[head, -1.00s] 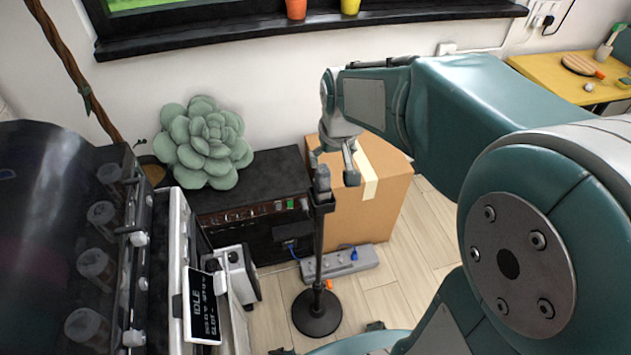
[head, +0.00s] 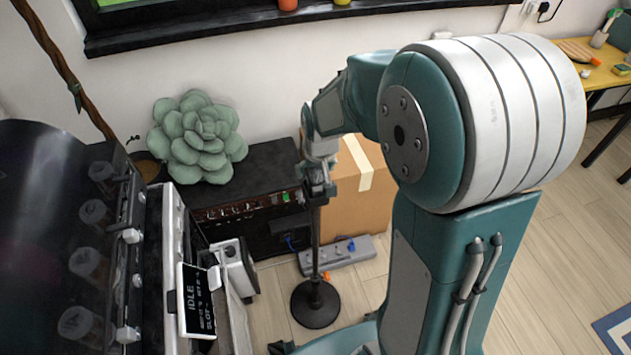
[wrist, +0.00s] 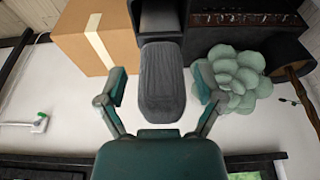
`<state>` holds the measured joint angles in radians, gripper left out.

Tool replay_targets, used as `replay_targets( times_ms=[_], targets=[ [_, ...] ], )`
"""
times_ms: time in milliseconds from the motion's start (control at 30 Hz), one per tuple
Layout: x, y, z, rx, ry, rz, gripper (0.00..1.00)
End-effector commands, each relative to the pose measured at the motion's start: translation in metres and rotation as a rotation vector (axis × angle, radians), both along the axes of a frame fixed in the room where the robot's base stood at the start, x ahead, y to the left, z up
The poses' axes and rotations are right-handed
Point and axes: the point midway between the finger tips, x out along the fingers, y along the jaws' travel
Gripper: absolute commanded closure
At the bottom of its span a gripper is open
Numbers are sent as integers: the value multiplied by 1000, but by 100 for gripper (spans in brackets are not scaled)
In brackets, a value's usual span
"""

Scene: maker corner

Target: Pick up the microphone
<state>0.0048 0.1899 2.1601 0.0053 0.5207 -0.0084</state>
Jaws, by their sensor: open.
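The microphone (wrist: 160,84) has a dark grey rounded head and fills the middle of the wrist view. It is on a black stand with a thin pole (head: 316,240) and a round base (head: 315,304) on the floor. My gripper (head: 318,180) is at the top of the stand in the head view and hides most of the microphone there. In the wrist view my gripper is open, with one finger on each side of the microphone head. Gaps show between the fingers and the head.
A cardboard box (head: 360,200) stands just behind the stand. A black amplifier (head: 255,185) with a green succulent cushion (head: 195,137) on top is behind to the left. A power strip (head: 337,254) lies on the floor. A machine with an IDLE screen (head: 197,299) is at the left.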

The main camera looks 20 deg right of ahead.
Motion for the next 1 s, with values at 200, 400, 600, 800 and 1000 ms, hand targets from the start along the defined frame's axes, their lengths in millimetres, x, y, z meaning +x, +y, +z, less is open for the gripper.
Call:
replay_targets(
  times_ms=[200, 400, 600, 800, 1000],
  targets=[
    [0, 2, 0, -1, 0, 1, 81],
    [0, 2, 0, -1, 0, 1, 100],
    [0, 2, 1, -1, 1, 1, 100],
    [1, 2, 26, -1, -6, 1, 100],
    [-24, -12, 66, -1, -9, -2, 100]
  ],
)
